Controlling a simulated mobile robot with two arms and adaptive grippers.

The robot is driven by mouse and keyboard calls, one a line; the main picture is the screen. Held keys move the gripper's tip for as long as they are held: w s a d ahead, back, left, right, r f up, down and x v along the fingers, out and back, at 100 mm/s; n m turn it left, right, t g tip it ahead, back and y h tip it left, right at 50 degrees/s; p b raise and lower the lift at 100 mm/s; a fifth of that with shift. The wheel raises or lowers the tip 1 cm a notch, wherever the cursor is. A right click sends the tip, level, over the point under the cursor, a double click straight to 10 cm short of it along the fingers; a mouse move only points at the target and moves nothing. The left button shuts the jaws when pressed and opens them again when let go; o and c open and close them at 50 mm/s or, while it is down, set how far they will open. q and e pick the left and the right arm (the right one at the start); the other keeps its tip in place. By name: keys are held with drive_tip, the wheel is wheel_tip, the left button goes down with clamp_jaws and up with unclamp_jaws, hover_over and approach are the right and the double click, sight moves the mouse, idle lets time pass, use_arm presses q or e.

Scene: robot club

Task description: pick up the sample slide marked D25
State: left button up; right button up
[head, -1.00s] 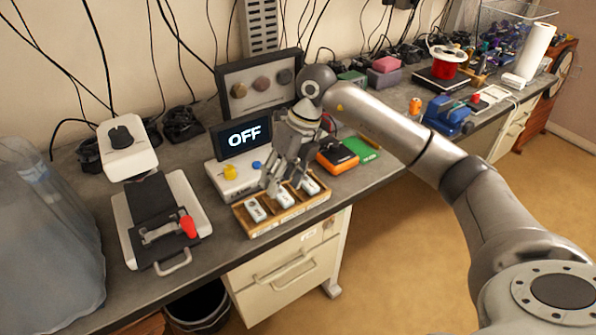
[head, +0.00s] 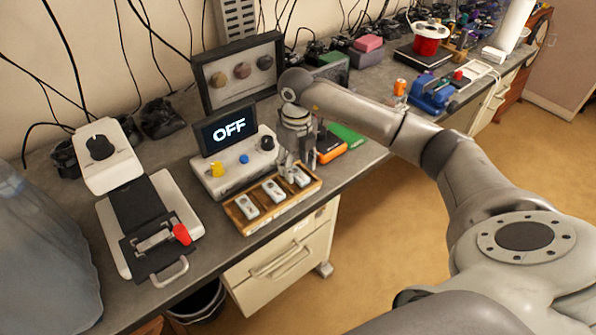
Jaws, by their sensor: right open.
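A wooden tray (head: 247,226) near the bench's front edge holds three pale slides: the left slide (head: 247,207), the middle slide (head: 273,191) and the right slide (head: 301,179). Their markings are too small to read, so I cannot tell which is D25. My right gripper (head: 291,174) is open and points down at the right slide, partly covering it. I cannot tell whether its fingers touch the slide. My left gripper is not in view.
A white control box (head: 226,182) with an OFF screen (head: 231,129) stands just behind the tray. A white press-like device (head: 110,238) with a red handle is to the left. An orange device (head: 330,152) and green board (head: 347,135) lie right of the gripper.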

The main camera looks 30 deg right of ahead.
drive_tip(key=shift+s+f, duration=0.1)
drive_tip(key=shift+f, duration=0.95)
drive_tip(key=shift+c, duration=1.3)
drive_tip(key=c, duration=0.5)
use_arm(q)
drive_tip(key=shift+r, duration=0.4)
use_arm(e)
drive_tip(key=c, duration=0.3)
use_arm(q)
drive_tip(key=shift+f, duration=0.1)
